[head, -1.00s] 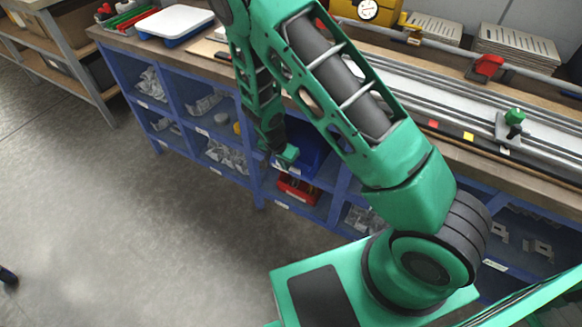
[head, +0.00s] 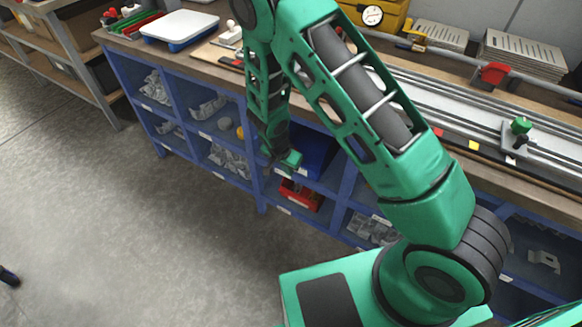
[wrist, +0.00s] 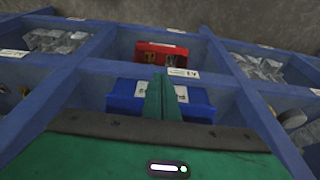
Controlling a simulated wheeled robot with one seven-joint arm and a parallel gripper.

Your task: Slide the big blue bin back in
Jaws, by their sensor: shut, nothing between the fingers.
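The big blue bin (head: 318,153) sits in an upper compartment of the blue shelf unit under the bench, partly hidden by my arm in the head view. In the wrist view, the blue bin (wrist: 198,103) has a white label on its front, partly covered by my fingers. My gripper (head: 290,160) is at the front of that compartment, in front of the bin. In the wrist view my gripper (wrist: 160,82) is shut and empty, its green fingers together over the bin's middle. I cannot tell whether they touch the bin.
A red bin (head: 301,196) stands in the compartment below, also seen in the wrist view (wrist: 160,52). Blue dividers (wrist: 232,75) frame the compartments, and neighbouring ones hold bagged parts (head: 228,160). The grey floor (head: 150,240) in front is clear.

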